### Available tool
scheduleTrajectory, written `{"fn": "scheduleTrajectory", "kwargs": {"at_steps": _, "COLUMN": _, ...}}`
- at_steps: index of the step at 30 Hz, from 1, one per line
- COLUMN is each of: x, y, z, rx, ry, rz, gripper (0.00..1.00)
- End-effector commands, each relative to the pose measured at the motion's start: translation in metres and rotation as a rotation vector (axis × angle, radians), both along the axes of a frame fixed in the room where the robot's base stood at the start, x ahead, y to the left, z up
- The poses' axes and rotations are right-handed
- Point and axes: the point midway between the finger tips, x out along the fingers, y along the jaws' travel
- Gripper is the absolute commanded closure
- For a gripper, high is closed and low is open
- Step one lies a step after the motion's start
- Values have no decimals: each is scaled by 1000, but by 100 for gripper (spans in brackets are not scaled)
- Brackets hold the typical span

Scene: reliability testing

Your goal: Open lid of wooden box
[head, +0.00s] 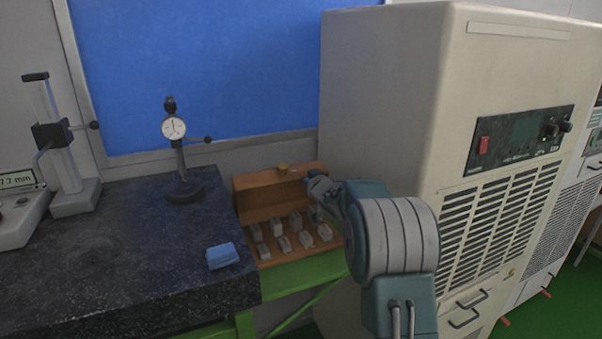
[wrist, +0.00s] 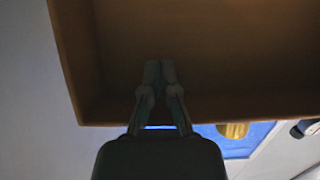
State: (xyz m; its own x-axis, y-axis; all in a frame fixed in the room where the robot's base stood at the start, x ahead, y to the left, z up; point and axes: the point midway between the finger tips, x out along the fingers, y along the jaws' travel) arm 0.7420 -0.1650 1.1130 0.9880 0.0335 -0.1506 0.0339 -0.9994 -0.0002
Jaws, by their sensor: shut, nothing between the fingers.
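The wooden box (head: 264,262) sits beside the dark stone slab, and its inside with several small grey blocks (head: 285,243) shows. My gripper (head: 316,200) is at the right end of the lid. In the wrist view the fingers (wrist: 160,68) are together and empty, in front of the hollow brown underside of the lid (wrist: 230,55). I cannot tell whether they touch it. The knob (wrist: 232,130) shows past the lid's edge.
A large beige machine (head: 400,110) stands close on the right of my arm. A dial gauge stand (head: 180,185) and a folded blue cloth (head: 222,256) are on the stone slab (head: 120,260) to the left. A blue board (head: 200,70) is behind.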

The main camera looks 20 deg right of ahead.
Motion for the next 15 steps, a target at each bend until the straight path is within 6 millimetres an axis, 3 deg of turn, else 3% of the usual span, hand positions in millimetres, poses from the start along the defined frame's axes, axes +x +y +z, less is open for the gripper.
{"fn": "scheduleTrajectory", "kwargs": {"at_steps": 15, "x": 25, "y": 1, "z": 7, "rx": 0, "ry": -1, "rz": 1, "gripper": 100}}
